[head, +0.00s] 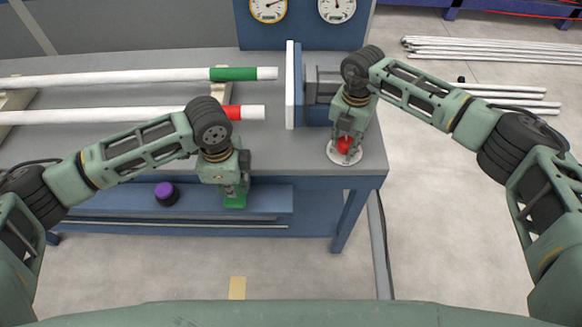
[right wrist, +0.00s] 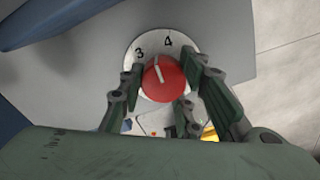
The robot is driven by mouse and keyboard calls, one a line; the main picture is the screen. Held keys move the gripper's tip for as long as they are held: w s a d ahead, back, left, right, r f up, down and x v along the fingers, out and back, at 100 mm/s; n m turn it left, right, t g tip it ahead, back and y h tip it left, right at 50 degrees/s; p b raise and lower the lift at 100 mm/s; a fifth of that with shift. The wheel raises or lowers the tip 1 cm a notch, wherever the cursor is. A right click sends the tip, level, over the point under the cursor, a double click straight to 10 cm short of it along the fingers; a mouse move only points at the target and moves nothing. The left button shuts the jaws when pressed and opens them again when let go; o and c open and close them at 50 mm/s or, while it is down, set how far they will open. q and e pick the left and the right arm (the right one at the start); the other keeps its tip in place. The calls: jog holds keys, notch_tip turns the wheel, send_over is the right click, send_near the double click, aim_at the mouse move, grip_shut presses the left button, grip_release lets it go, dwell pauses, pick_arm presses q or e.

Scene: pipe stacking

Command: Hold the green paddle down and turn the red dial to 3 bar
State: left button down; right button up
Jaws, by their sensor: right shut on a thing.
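The red dial (head: 344,145) sits on a round white plate (head: 336,156) at the right end of the bench. My right gripper (head: 347,136) is over it from above, shut on it. In the right wrist view the red dial (right wrist: 165,82) is between the fingers, and its white line points between the 3 and the 4. The green paddle (head: 236,202) is at the bench's front edge. My left gripper (head: 235,186) is right above it and seems to touch it; its fingers are too small to tell open or shut, and how far down the paddle is cannot be told.
Two white pipes, one with a green band (head: 233,74) and one with a red band (head: 236,112), lie on the bench. Two gauges (head: 268,6) (head: 337,8) are on the blue panel behind. A purple knob (head: 164,189) is at the front left. Loose pipes (head: 480,46) lie on the floor.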

jog(key=shift+d, duration=0.2)
pick_arm(q)
jog(key=shift+f, duration=1.8)
pick_arm(e)
jog(key=shift+s+d+f, duration=0.1)
jog(key=shift+d, duration=0.05)
pick_arm(q)
jog(key=shift+f, duration=0.25)
jog(key=shift+s, duration=0.2)
pick_arm(e)
jog(key=n, duration=0.3)
jog(key=shift+n, duration=0.3)
